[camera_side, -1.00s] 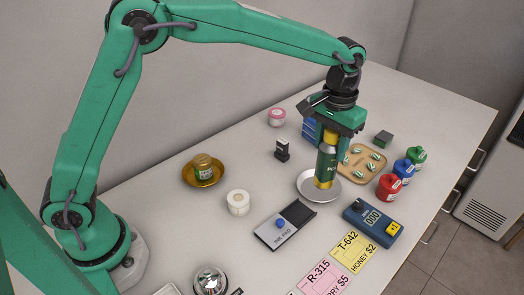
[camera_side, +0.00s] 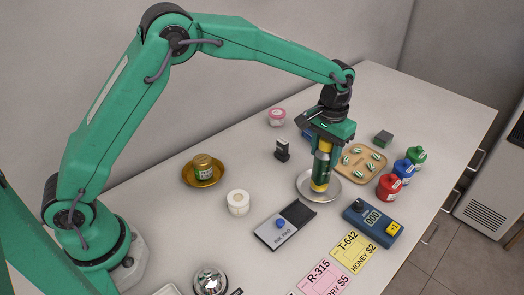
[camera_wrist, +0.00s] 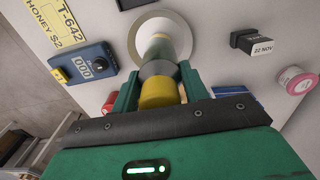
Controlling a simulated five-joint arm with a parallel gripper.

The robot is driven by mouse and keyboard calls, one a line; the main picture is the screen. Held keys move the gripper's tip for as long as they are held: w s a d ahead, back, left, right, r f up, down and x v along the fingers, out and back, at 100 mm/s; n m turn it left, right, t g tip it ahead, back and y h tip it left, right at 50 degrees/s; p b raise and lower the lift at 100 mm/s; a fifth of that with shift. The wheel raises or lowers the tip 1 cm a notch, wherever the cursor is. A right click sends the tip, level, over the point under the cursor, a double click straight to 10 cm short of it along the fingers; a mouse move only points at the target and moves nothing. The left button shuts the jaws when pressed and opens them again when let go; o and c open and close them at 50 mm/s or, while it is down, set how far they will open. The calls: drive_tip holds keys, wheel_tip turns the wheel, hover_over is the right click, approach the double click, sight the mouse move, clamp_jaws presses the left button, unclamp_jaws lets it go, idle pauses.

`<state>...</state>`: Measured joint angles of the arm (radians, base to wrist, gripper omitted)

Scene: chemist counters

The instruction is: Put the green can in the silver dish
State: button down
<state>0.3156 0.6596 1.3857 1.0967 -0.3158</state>
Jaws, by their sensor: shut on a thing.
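The green can (camera_side: 322,168) has yellow ends and stands upright in my gripper (camera_side: 324,148), which is shut on its upper part. The can is over the middle of the silver dish (camera_side: 337,195), and its lower end looks to be at or just above the dish floor; I cannot tell if it touches. In the wrist view the can (camera_wrist: 159,68) is between the fingers (camera_wrist: 158,90), with the silver dish (camera_wrist: 138,40) around its far end.
A wooden tray (camera_side: 381,157) with green-and-white capsules lies right behind the dish. Red (camera_side: 389,187), blue (camera_side: 404,171) and green (camera_side: 417,157) jars stand at the right. A blue meter (camera_side: 372,222) and an ink pad (camera_side: 285,225) lie in front. A gold dish (camera_side: 188,179) is at left.

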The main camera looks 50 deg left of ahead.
drive_tip(key=shift+f, duration=0.4)
drive_tip(key=c, duration=0.7)
unclamp_jaws()
drive_tip(key=shift+c, duration=0.2)
wheel_tip(320, 180, up, 12)
drive_tip(key=shift+r, duration=0.1)
idle(0.4)
